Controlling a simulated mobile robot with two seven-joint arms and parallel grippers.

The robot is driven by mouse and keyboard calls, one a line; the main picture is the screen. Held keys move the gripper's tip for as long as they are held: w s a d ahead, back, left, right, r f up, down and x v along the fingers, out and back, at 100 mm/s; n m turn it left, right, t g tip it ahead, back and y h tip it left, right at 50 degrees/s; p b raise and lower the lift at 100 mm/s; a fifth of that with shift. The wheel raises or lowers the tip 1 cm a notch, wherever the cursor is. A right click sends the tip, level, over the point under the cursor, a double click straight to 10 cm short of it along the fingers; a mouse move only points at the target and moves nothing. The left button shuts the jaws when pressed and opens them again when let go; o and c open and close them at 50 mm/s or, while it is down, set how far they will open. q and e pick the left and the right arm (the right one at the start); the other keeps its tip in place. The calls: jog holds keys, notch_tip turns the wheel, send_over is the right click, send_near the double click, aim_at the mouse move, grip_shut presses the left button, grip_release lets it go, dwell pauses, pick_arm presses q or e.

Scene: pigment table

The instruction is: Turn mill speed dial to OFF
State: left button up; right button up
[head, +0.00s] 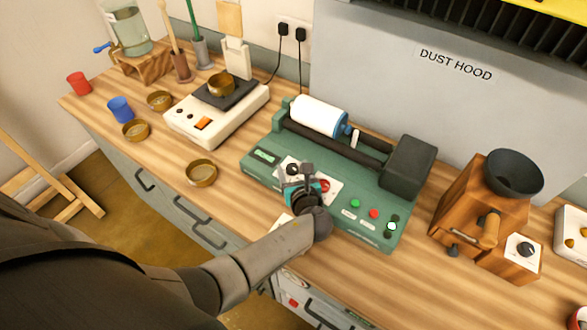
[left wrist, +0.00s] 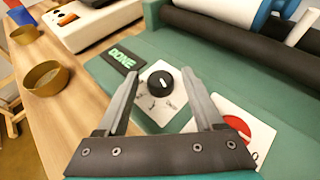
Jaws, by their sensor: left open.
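The green roller mill (head: 262,172) stands on the bench with a white and blue jar (head: 318,116) on its black rollers. Its black speed dial (left wrist: 160,83) sits on a white plate with small markings, too small to read, and has a white pointer line. The dial also shows in the head view (head: 292,169), partly behind my gripper. My left gripper (head: 305,172) is open over the mill's front panel. In the left wrist view its two fingers (left wrist: 165,92) lie on either side of the dial; I cannot tell whether they touch it. My right gripper is not in view.
A scale (head: 190,127) and brass bowls (head: 201,173) stand to the left. A wooden grinder (head: 470,215) with its own dial stands to the right.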

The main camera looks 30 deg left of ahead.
pick_arm(q)
jog(key=shift+s+d+r, duration=0.2)
jog(key=shift+s+d, duration=0.15)
jog(key=shift+s, duration=0.05)
jog(key=p+v, duration=0.2)
jog(key=v, duration=1.2)
